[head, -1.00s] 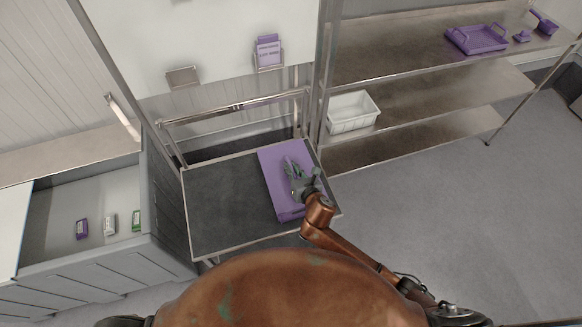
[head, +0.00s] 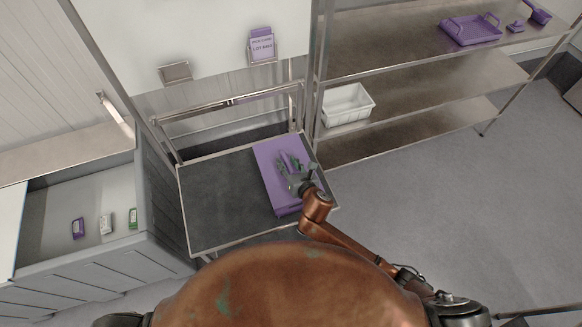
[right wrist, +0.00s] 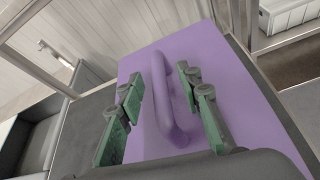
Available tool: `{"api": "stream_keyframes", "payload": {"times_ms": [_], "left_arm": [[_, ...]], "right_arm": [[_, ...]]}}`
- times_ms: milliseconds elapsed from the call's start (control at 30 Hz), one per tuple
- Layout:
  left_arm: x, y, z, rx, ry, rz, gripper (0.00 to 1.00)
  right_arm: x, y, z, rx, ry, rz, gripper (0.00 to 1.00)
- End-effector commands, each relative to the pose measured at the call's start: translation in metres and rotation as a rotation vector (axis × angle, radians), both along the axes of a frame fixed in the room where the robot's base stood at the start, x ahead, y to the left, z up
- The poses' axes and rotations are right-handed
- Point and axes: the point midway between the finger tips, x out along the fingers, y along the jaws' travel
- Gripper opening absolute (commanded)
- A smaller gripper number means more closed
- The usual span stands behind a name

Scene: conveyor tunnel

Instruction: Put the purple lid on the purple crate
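The purple lid (head: 268,158) is a flat panel lying on the dark top of a metal cart (head: 222,210). In the right wrist view the lid (right wrist: 235,95) has a raised purple loop handle (right wrist: 172,100). My right gripper (head: 290,165) is over the lid. In the right wrist view its two green fingers (right wrist: 165,95) are apart, one on each side of the handle, with a gap at the left finger. I cannot tell whether the right finger touches the handle. My left gripper is not in view. I cannot make out a separate purple crate.
A purple tray with handles (head: 470,31) and small purple tools (head: 540,14) are on the top shelf at right. A white bin (head: 347,105) stands on a lower shelf. Small boxes (head: 106,223) lie in a grey bay at left. The cart's left half is clear.

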Motion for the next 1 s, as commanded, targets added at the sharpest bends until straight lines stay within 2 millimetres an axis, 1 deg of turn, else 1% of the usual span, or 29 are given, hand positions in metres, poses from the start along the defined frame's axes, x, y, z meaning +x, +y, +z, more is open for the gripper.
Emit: {"api": "stream_keyframes", "payload": {"times_ms": [133,400,533,700,1000], "left_arm": [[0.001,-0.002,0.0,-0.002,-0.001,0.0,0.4],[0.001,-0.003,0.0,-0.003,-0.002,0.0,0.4],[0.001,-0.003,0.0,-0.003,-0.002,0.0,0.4],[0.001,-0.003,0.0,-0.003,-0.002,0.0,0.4],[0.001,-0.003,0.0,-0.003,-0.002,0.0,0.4]], "right_arm": [[-0.018,-0.008,0.008,0.0,-0.001,0.001,0.33],[-0.066,-0.028,0.03,-0.001,-0.002,0.001,0.33],[-0.084,-0.035,0.038,-0.001,-0.001,0.002,0.33],[-0.096,-0.04,0.044,-0.001,0.0,0.0,0.33],[-0.099,-0.041,0.045,0.001,-0.001,0.001,0.33]]}}
